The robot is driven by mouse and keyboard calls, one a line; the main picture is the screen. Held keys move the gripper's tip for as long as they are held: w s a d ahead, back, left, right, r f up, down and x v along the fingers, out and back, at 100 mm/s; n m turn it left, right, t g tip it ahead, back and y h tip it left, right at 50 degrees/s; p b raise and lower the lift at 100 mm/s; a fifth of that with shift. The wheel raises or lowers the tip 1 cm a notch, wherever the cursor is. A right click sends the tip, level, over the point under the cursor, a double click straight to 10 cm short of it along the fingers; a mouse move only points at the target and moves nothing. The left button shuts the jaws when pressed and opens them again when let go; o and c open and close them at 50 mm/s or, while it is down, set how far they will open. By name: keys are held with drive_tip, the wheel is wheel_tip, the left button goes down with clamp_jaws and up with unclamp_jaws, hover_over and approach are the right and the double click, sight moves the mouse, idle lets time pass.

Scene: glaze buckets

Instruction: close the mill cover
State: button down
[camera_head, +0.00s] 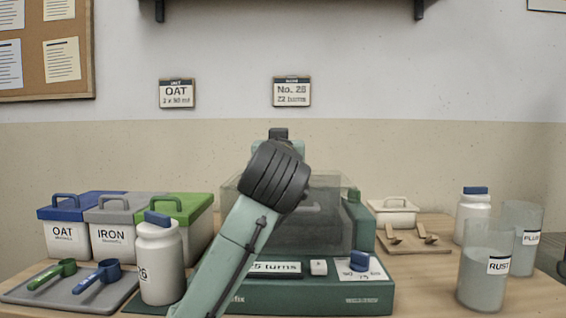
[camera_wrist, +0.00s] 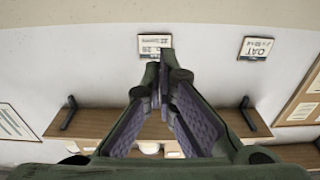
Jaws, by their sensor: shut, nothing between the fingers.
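The green mill (camera_head: 310,298) stands on the table in the middle of the head view. Its see-through grey cover (camera_head: 325,205) shows above the base, on both sides of my arm. My arm hides the middle of the mill and cover, so I cannot tell how the cover sits on the base. In the wrist view, my gripper (camera_wrist: 163,62) is shut and empty, its fingertips together in front of the wall. In the head view my arm rises before the mill, and the fingers are hidden behind it.
At left stand lidded bins (camera_head: 70,235), a white jar (camera_head: 160,262) and a tray (camera_head: 40,290) with two scoops. At right are a small white tub (camera_head: 392,215), a wooden board (camera_head: 430,245), another jar (camera_head: 472,215) and clear beakers (camera_head: 485,275). A shelf (camera_wrist: 90,122) hangs on the wall.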

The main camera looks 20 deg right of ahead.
drive_tip(key=s+a+f+t+h+b, duration=0.2)
drive_tip(key=s+f+b, duration=0.4)
drive_tip(key=f+b, duration=0.4)
drive_tip(key=shift+s+a+f+t+b, duration=0.35)
drive_tip(key=shift+a+t+b, duration=0.25)
drive_tip(key=shift+t+b, duration=0.6)
